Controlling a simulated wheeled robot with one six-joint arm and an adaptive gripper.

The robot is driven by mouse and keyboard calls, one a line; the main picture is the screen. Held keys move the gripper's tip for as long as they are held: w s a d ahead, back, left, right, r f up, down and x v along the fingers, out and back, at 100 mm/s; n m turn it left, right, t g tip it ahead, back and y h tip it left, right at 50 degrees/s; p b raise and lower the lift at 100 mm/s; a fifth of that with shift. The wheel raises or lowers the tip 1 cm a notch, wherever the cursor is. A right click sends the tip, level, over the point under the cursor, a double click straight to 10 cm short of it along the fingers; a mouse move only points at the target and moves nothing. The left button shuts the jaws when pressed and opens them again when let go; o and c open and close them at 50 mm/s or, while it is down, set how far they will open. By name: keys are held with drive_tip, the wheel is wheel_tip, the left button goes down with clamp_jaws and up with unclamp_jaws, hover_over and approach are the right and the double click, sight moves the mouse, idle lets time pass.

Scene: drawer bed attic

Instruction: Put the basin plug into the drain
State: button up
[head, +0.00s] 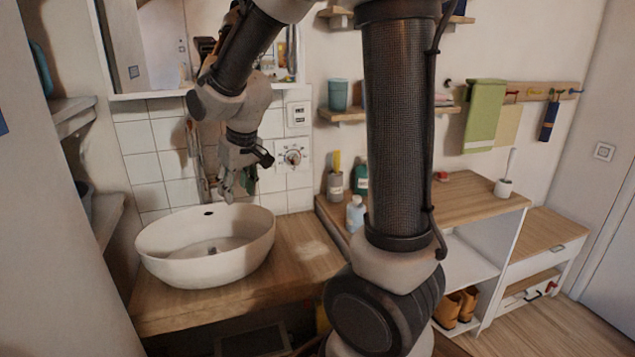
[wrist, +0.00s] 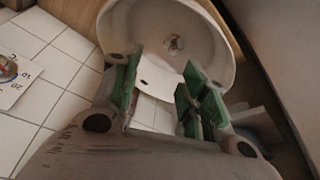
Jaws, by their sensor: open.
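The white oval basin (head: 165,268) sits on the wooden counter at the left in the head view. It also fills the top of the wrist view (wrist: 128,30). A small round drain area shows on its floor, in the head view (head: 212,250) and the wrist view (wrist: 175,43). A small detail shows there, but I cannot tell a plug apart from the drain fitting. My gripper (head: 238,188) hangs above the basin's back right rim, near the tiled wall. In the wrist view its green-padded fingers (wrist: 162,78) are spread, with nothing between them.
A wall dial (head: 292,157) is on the tiles right of my gripper. A blue-white bottle (head: 355,213) and other containers stand right of the basin. A mirror (head: 165,50) hangs behind. The counter (head: 300,250) right of the basin is bare.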

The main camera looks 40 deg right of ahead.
drive_tip(key=s+d+r, duration=0.2)
drive_tip(key=s+d, duration=0.1)
drive_tip(key=s, duration=0.5)
drive_tip(key=s+d+r+m, duration=0.1)
drive_tip(key=s+d+r, duration=0.1)
drive_tip(key=s, duration=0.6)
drive_tip(key=s+d+r, duration=0.3)
drive_tip(key=s+r, duration=0.1)
drive_tip(key=s, duration=0.3)
drive_tip(key=shift+s+d+m, duration=0.35)
drive_tip(key=shift+s+m, duration=0.05)
